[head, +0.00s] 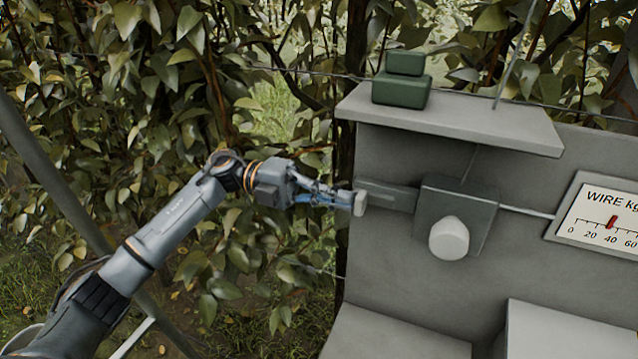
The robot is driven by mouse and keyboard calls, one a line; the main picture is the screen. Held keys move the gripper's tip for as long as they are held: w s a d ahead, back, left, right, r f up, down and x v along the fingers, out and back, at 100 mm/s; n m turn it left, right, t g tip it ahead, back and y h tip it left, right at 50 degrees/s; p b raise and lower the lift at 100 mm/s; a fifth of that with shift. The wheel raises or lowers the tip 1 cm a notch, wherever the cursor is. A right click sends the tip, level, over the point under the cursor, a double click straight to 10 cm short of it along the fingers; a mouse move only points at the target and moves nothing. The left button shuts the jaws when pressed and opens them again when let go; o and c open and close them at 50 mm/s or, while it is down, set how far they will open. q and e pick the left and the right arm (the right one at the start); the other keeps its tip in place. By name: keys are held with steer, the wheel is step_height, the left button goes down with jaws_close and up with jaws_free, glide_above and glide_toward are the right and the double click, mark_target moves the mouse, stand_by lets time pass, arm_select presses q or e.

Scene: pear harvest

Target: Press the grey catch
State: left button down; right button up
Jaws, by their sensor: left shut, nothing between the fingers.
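A grey bar (388,195) sticks out to the left from a grey box (456,217) on the upright panel. A small pale grey pad (360,203) sits at the bar's left end; it looks like the grey catch, though no label shows this. My left gripper (346,201) reaches in from the left and is shut and empty. Its fingertips are at the left side of the pad, touching it or very close; I cannot tell which. My right gripper is out of view.
A round white knob (449,238) projects from the box. Green blocks (402,92) stand on the shelf (480,124) above. Leafy branches (215,130) crowd behind my left arm.

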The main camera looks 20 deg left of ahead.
mark_target(357, 213)
arm_select(q)
steer(key=shift+d, duration=0.1)
steer(key=shift+s+d, duration=0.1)
steer(key=shift+d, duration=1.75)
steer(key=shift+a, duration=0.1)
